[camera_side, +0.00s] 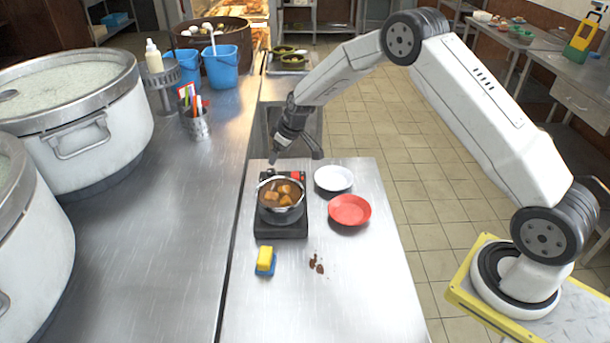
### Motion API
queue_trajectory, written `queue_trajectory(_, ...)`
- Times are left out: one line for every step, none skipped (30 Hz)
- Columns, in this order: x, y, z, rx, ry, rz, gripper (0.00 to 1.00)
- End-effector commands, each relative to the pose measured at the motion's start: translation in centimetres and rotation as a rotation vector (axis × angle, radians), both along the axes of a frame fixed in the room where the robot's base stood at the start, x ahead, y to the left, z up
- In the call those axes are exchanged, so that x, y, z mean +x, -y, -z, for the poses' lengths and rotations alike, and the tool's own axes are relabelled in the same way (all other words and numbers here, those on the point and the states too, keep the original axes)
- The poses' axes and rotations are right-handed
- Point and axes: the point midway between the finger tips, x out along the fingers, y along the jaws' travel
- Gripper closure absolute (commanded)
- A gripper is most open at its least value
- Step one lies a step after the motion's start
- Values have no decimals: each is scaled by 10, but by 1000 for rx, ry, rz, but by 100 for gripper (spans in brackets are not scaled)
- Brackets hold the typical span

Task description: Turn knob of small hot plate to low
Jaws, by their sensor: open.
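The small hot plate (281,231) is a black unit on the steel table. A small steel pot (264,204) with brown liquid and several golden-brown chunks sits on it. A small red part (296,175) shows at the hot plate's far edge; I cannot tell whether it is the knob. The knob and its setting cannot be made out. My gripper (294,156) is open and empty, pointing down near the far edge of the hot plate, beyond the pot. I cannot tell whether it touches anything.
A white plate (334,178) and a red plate (350,210) lie right of the hot plate. A yellow-and-blue sponge (265,260) and brown crumbs (317,264) are in front. Large stockpots (95,150) and a utensil cup (196,123) stand on the left counter. The table's front is clear.

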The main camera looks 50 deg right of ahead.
Motion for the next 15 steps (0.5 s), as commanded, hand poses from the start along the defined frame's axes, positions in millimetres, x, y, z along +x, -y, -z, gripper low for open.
queue_trajectory(0, 0, 0, 0, 0, 0, 18)
queue_trajectory(0, 0, 0, 0, 0, 0, 18)
queue_trajectory(0, 0, 0, 0, 0, 0, 18)
queue_trajectory(0, 0, 0, 0, 0, 0, 18)
queue_trajectory(0, 0, 0, 0, 0, 0, 18)
queue_trajectory(0, 0, 0, 0, 0, 0, 18)
queue_trajectory(0, 0, 0, 0, 0, 0, 18)
queue_trajectory(0, 0, 0, 0, 0, 0, 18)
queue_trajectory(0, 0, 0, 0, 0, 1, 18)
queue_trajectory(0, 0, 0, 0, -1, 2, 18)
queue_trajectory(0, 0, 0, -1, -1, 4, 18)
queue_trajectory(0, 0, 0, 0, -2, 9, 18)
queue_trajectory(0, 0, 0, -1, -3, 12, 18)
queue_trajectory(0, -1, 0, -2, -4, 19, 18)
queue_trajectory(0, -1, 0, -1, -6, 29, 18)
